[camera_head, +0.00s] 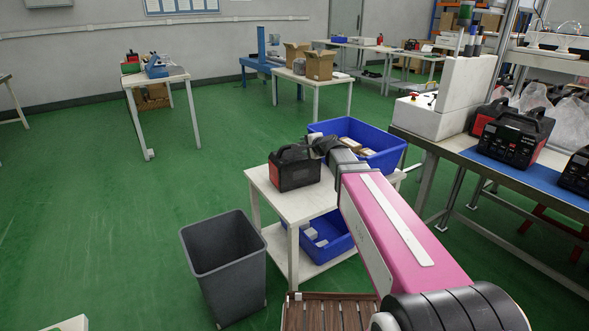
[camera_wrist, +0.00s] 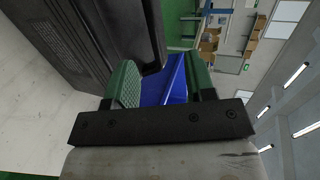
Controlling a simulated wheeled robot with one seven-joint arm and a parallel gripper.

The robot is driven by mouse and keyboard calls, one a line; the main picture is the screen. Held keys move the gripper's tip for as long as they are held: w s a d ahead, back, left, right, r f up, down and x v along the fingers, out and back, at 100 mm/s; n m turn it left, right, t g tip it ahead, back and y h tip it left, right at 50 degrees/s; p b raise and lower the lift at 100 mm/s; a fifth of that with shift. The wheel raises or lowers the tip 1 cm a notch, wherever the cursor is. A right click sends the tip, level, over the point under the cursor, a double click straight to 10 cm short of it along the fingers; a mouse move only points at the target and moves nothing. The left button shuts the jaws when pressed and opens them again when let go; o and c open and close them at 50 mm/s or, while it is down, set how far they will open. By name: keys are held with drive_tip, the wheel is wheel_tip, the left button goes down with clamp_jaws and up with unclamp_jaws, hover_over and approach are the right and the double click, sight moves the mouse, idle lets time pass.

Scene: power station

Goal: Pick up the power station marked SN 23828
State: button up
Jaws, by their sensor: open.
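A black power station with red end panels (camera_head: 294,170) stands upright on the white cart (camera_head: 300,205). No serial number is readable on it. My gripper (camera_head: 323,146) is at the upper right of this station, close to its handle. In the wrist view, my gripper (camera_wrist: 162,78) is open with its green fingers apart. The dark body of the station (camera_wrist: 85,45) fills the upper left, and part of its black handle (camera_wrist: 154,35) reaches towards the gap between the fingers. I cannot tell whether the fingers touch it. My arm hides part of the cart.
A blue bin (camera_head: 382,138) with small boxes stands behind on the cart; another blue bin (camera_head: 323,244) is on the lower shelf. A grey waste bin (camera_head: 226,268) stands front left. More power stations (camera_head: 512,138) stand on the right workbench. Green floor on the left is open.

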sight(297, 154)
drive_tip(key=x, duration=0.7)
drive_tip(key=shift+s+a+f, duration=0.15)
drive_tip(key=shift+s+f, duration=0.05)
drive_tip(key=shift+s, duration=0.05)
clamp_jaws()
drive_tip(key=shift+r, duration=0.1)
idle(1.0)
